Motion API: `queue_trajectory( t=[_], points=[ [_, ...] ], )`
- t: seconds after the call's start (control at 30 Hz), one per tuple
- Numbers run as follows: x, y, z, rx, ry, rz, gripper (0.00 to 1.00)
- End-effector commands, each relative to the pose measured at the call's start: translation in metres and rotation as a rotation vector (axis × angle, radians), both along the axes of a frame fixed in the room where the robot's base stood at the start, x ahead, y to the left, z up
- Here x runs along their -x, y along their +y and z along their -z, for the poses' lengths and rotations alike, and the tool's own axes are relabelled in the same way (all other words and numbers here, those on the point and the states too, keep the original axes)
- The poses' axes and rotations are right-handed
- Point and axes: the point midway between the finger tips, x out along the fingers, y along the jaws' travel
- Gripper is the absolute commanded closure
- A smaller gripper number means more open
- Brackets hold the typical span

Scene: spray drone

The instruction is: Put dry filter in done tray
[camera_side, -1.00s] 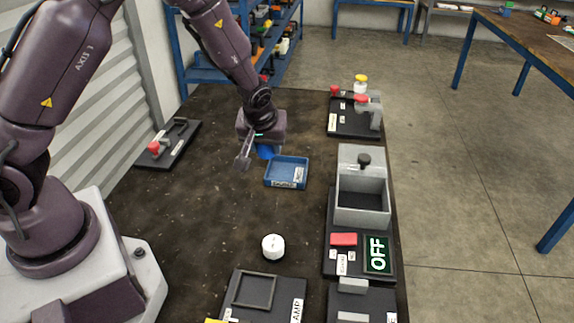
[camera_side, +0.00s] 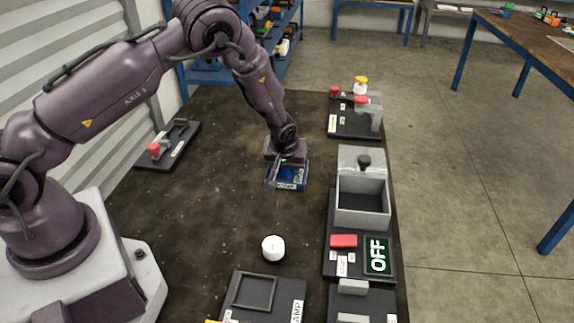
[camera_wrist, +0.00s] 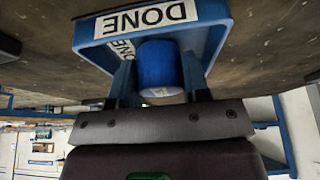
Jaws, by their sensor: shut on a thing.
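The dry filter is a blue cylinder (camera_wrist: 160,66), held between the two fingers of my gripper (camera_wrist: 158,88) in the wrist view. In the side view my gripper (camera_side: 286,172) is over the blue done tray (camera_side: 303,183) and partly hides it. The tray's rim and DONE label (camera_wrist: 146,18) show behind the filter in the wrist view. A little of the blue filter (camera_side: 287,173) shows between the fingers in the side view. I cannot tell whether the filter touches the tray floor.
A white round knob-like piece (camera_side: 273,248) stands on the dark table in front of the tray. A black fixture with a red knob (camera_side: 155,149) lies at the left.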

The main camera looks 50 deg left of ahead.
Motion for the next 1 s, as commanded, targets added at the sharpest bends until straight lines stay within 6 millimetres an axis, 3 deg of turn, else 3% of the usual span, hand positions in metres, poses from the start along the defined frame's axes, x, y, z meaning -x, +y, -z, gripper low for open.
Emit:
queue_trajectory(
  t=[0.17, 0.2, 0.3, 0.53, 0.67, 1.0],
  points=[
    [0.000, 0.000, 0.003, 0.000, 0.000, 0.000, 0.84],
    [0.000, 0.000, 0.003, 0.000, 0.000, 0.000, 0.48],
    [0.000, 0.000, 0.003, 0.000, 0.000, 0.000, 0.32],
    [0.000, 0.000, 0.001, -0.001, -0.001, 0.000, 0.32],
    [0.001, -0.003, -0.011, 0.000, -0.004, 0.002, 0.32],
    [0.021, -0.023, -0.076, 0.001, -0.005, 0.004, 0.32]
  ],
)
